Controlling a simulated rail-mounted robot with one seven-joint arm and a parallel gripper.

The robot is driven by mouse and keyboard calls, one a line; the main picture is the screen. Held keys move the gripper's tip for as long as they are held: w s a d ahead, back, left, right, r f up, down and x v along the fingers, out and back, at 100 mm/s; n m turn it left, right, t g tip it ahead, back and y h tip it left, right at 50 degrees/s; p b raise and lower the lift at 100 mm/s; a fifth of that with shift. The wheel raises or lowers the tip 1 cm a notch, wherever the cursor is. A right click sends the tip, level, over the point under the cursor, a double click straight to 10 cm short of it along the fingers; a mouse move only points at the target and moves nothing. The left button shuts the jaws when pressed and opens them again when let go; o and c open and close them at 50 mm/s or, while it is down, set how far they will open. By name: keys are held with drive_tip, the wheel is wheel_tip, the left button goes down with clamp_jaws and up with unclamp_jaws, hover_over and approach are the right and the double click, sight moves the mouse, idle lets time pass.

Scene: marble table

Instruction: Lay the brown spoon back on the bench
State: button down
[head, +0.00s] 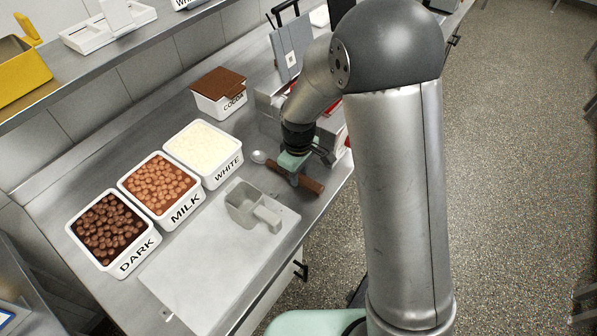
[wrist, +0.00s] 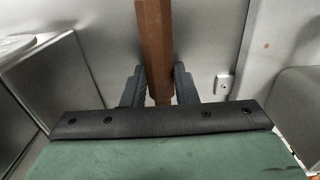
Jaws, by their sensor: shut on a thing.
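The brown spoon (head: 312,184) has a brown handle and what looks like a pale round bowl at its left end, in the head view. My gripper (head: 293,178) is shut around the handle near its middle. In the wrist view the handle (wrist: 155,45) stands between the two dark fingers of my gripper (wrist: 160,85). The metal bench (head: 165,110) lies below. I cannot tell whether the spoon touches it or hangs just above it. The wrist view does not show the spoon's bowl.
White tubs labelled DARK (head: 129,262), MILK (head: 184,210) and WHITE (head: 226,174) stand left of my gripper. A COCOA tub (head: 232,105) stands behind. A grey scoop (head: 252,211) sits on a pale board (head: 195,275). The bench's front edge is close to the spoon's handle end.

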drive_tip(key=c, duration=1.1)
unclamp_jaws()
drive_tip(key=shift+c, duration=0.2)
drive_tip(key=shift+f, duration=0.15)
